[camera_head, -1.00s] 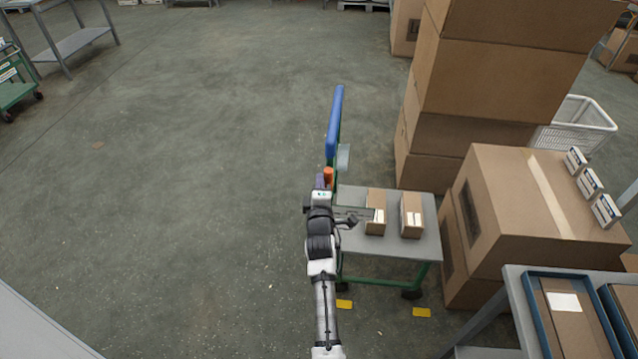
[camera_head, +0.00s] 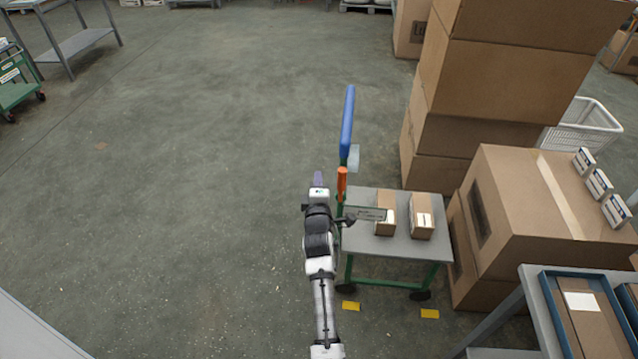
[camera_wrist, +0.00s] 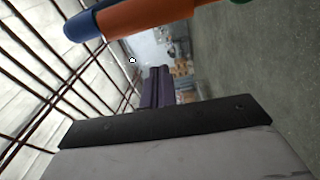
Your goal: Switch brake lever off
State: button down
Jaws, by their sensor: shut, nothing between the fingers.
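The brake lever (camera_head: 342,184) is a short orange bar standing roughly upright at the left end of a grey cart (camera_head: 380,250) with a green frame. Above it rises the cart's blue handle (camera_head: 347,120). My gripper (camera_head: 318,178), with purple fingers, is shut and empty just left of the lever, with a narrow gap between them in the head view. In the wrist view the shut fingers (camera_wrist: 157,87) point away, and the orange bar (camera_wrist: 150,15), with a blue end at left, crosses the top, apart from them. The lever's base is partly hidden by my arm.
Two small cartons (camera_head: 385,215) sit on the cart. Large stacked boxes (camera_head: 500,90) and a wide box (camera_head: 535,205) stand to the right. A grey table (camera_head: 530,290) with blue trays is at lower right. Open floor (camera_head: 200,200) lies to the left.

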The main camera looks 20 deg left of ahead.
jog(key=b+v, duration=0.1)
jog(key=v, duration=0.8)
jog(key=shift+d, duration=0.25)
